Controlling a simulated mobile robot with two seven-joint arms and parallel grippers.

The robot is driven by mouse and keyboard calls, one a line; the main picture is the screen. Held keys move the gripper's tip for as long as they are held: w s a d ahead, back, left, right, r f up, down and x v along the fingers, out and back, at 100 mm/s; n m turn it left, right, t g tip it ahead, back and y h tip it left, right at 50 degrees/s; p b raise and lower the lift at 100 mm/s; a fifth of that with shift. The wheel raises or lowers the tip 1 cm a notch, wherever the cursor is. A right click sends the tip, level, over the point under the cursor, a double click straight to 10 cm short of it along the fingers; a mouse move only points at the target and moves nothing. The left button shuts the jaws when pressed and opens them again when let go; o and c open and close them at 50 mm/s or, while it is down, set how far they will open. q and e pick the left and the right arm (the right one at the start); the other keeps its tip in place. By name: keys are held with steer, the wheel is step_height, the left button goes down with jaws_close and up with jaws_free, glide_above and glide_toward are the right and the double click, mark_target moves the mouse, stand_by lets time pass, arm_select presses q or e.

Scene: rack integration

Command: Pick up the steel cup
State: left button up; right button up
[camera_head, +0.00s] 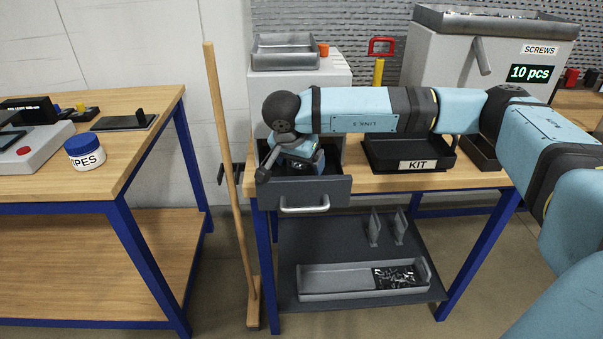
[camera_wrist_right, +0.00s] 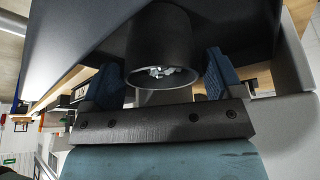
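In the right wrist view a dark, round cup-like cylinder (camera_wrist_right: 160,38) shows between my fingers. Its open rim faces the camera, and small shiny pieces show inside; I take it for the steel cup, shaded. My right gripper (camera_wrist_right: 163,60) has its two blue fingers spread, one on each side of the cylinder. I see no clear grip on it. In the head view my right gripper (camera_head: 296,163) reaches down into the open drawer (camera_head: 325,190) and hides the cup there. My left gripper is out of view.
The drawer's front and walls stand close around my right gripper. A black KIT tray (camera_head: 418,166) sits on the table below my forearm. A grey tray (camera_head: 286,54) and a SCREWS dispenser (camera_head: 440,60) stand behind. A wooden pole (camera_head: 228,160) stands left of the drawer.

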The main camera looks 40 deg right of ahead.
steer(key=c, duration=0.8)
steer(key=shift+o, duration=0.2)
steer(key=shift+r, duration=0.1)
